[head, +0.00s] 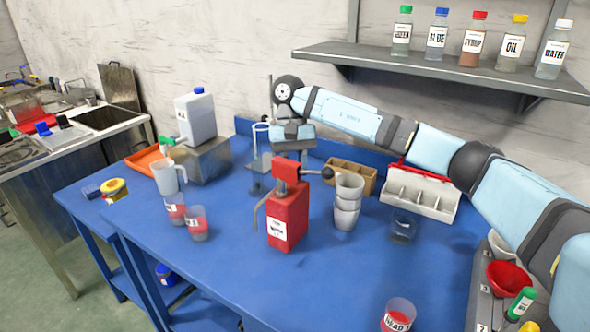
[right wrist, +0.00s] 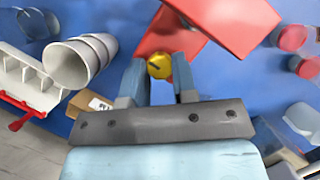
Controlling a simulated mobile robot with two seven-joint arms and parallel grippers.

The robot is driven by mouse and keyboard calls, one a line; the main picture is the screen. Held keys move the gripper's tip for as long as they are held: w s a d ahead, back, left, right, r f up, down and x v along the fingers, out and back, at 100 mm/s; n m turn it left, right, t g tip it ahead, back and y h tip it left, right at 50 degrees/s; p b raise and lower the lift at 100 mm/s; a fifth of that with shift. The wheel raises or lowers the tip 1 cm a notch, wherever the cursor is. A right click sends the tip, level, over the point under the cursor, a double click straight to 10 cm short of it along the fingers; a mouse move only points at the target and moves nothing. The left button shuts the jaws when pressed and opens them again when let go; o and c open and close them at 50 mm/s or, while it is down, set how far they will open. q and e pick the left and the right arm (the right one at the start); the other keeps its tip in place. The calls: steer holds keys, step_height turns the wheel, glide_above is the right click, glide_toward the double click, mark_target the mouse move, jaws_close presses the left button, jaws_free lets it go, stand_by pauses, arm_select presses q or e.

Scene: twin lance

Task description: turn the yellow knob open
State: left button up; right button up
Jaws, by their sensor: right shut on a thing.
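The yellow knob (right wrist: 159,66) shows in the right wrist view as a small round disc with a dark mark. It sits at the red dispenser (right wrist: 170,40). My right gripper (right wrist: 160,80) has one finger on each side of the knob and is shut on it. In the head view the red dispenser (head: 288,215) stands upright on the blue table, with a spout on its left and a black ball-ended lever on its right. My right arm reaches behind the dispenser there, and the knob is hidden. My left gripper is not in view.
Stacked grey cups (head: 347,205) stand close right of the dispenser, with a clear cup (head: 403,226) further right. A white rack (head: 415,193) is behind them. Labelled cups (head: 196,223) and a jug (head: 167,178) are left. The table front is mostly clear.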

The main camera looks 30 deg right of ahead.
stand_by(0.4)
steer(key=o, duration=0.9)
steer(key=shift+o, duration=0.2)
steer(key=p+v, duration=0.3)
steer(key=v, duration=1)
steer(key=shift+w+r, duration=0.2)
steer(key=shift+r, duration=0.15)
